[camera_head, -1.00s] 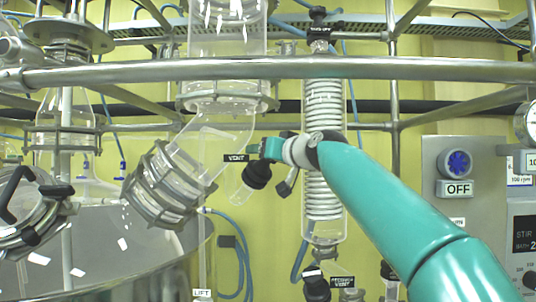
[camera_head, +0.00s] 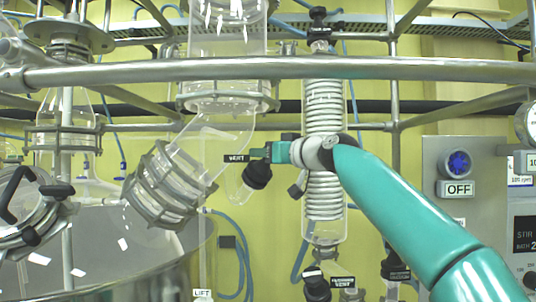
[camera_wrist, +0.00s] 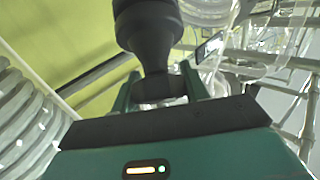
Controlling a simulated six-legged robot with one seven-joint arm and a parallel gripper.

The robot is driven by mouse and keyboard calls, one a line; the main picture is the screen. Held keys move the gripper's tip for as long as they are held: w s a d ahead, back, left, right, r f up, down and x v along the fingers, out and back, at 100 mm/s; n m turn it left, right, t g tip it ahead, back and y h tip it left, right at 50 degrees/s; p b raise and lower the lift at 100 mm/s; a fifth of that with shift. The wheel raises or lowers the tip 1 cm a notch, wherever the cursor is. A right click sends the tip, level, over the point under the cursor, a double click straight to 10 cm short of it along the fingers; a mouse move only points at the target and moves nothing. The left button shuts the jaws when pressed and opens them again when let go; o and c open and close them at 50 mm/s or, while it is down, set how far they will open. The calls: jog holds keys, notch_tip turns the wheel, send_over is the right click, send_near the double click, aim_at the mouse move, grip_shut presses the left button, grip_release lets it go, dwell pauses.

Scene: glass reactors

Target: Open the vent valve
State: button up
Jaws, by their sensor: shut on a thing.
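The vent valve is a black knob (camera_head: 257,176) on a short glass branch beside the angled glass tube, under a black label reading VENT (camera_head: 236,158). My gripper (camera_head: 270,154) reaches it from the right, at its upper end. In the wrist view the black knob (camera_wrist: 150,38) fills the top middle, and its narrow stem runs down between the two green fingers of my gripper (camera_wrist: 158,88). The fingers are shut on it. The label also shows edge-on in the wrist view (camera_wrist: 210,46). The exact contact is partly hidden by the dark gripper body.
A coiled glass condenser (camera_head: 323,150) stands just behind and right of my gripper. A horizontal steel rail (camera_head: 400,68) crosses above. The clamped glass joint (camera_head: 165,187) is at left. A control panel with an OFF label (camera_head: 456,188) stands at right.

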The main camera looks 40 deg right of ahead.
jog(key=n+y, duration=0.2)
jog(key=n, duration=0.1)
jog(key=n+g+y, duration=0.1)
jog(key=n+y, duration=0.1)
jog(key=n, duration=0.1)
jog(key=shift+a+g+y, duration=0.2)
jog(key=shift+g+y, duration=0.1)
jog(key=shift+y, duration=0.1)
jog(key=shift+f+n+g+y, duration=0.1)
jog(key=shift+n+g+y, duration=0.55)
jog(key=shift+n, duration=0.85)
jog(key=shift+s+a+n+g+y, duration=0.15)
jog(key=shift+n+g+y, duration=0.6)
jog(key=shift+n, duration=0.65)
jog(key=o, duration=1)
jog(key=shift+s, duration=0.1)
